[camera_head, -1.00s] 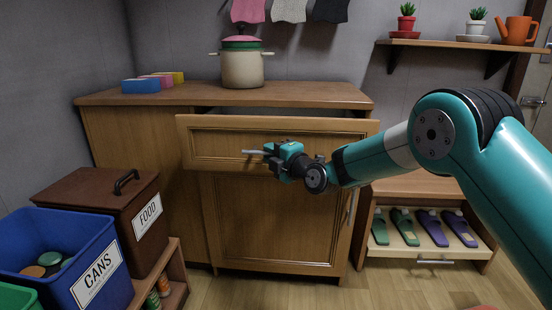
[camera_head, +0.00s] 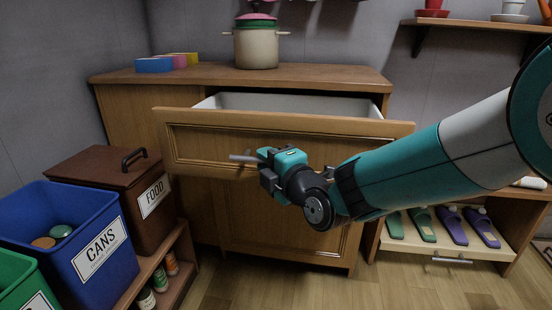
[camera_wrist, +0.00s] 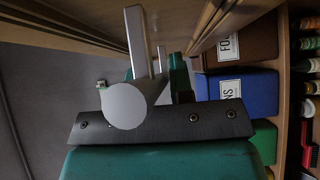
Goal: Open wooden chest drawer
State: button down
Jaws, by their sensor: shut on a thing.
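The wooden chest (camera_head: 130,110) stands against the back wall. Its top drawer (camera_head: 205,140) is pulled well out, and the pale inside (camera_head: 290,103) shows behind the front panel. My gripper (camera_head: 262,165) is in front of the drawer, shut on the bar handle (camera_head: 241,158). The handle's left end sticks out past the fingers; the rest is hidden by my gripper. In the wrist view the metal handle (camera_wrist: 139,45) runs between the fingers.
A blue cans bin (camera_head: 45,215), a brown food bin (camera_head: 95,170) and a green bin (camera_head: 20,280) stand at left. A pot (camera_head: 257,48) and sponges (camera_head: 155,65) sit on the chest top. A shoe rack (camera_head: 420,245) is at right. Floor (camera_head: 270,290) in front is clear.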

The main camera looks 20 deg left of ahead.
jog(key=shift+w+d, duration=0.1)
jog(key=c, duration=1)
grip_release()
jog(key=b+v, duration=0.4)
jog(key=v, duration=1.3)
jog(key=shift+s, duration=0.2)
jog(key=shift+d, duration=0.15)
